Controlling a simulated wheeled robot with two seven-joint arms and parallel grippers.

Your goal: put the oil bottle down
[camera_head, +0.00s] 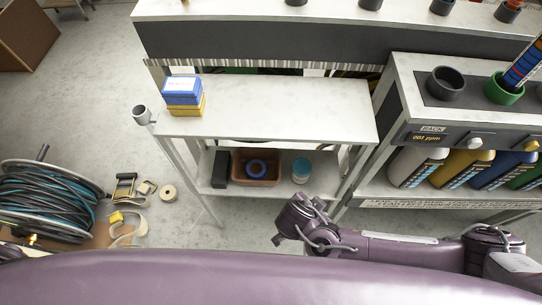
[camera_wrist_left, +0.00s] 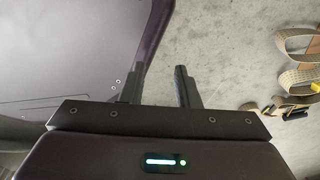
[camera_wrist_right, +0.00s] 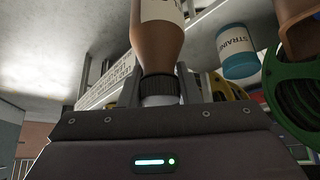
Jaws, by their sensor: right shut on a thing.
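The oil bottle (camera_wrist_right: 163,45) shows in the right wrist view as a tan-brown bottle with a pale label, a dark collar and a white part at its narrow end. My right gripper (camera_wrist_right: 160,88) is shut on that narrow end. The bottle's far end is cut off by the frame. In the head view my right wrist is beside the bench's lower shelf (camera_head: 222,188); its fingers and the bottle cannot be made out there. My left gripper (camera_wrist_left: 160,82) is open and empty above the floor, and is not seen in the head view.
The bench top (camera_head: 290,110) is mostly clear, with blue and yellow boxes (camera_head: 184,95) at its left. The lower shelf holds a black block (camera_head: 220,168), a brown bin (camera_head: 245,178) and a strainer can (camera_head: 301,171). A bottle rack (camera_head: 405,135) stands right; a hose reel (camera_head: 45,200) left.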

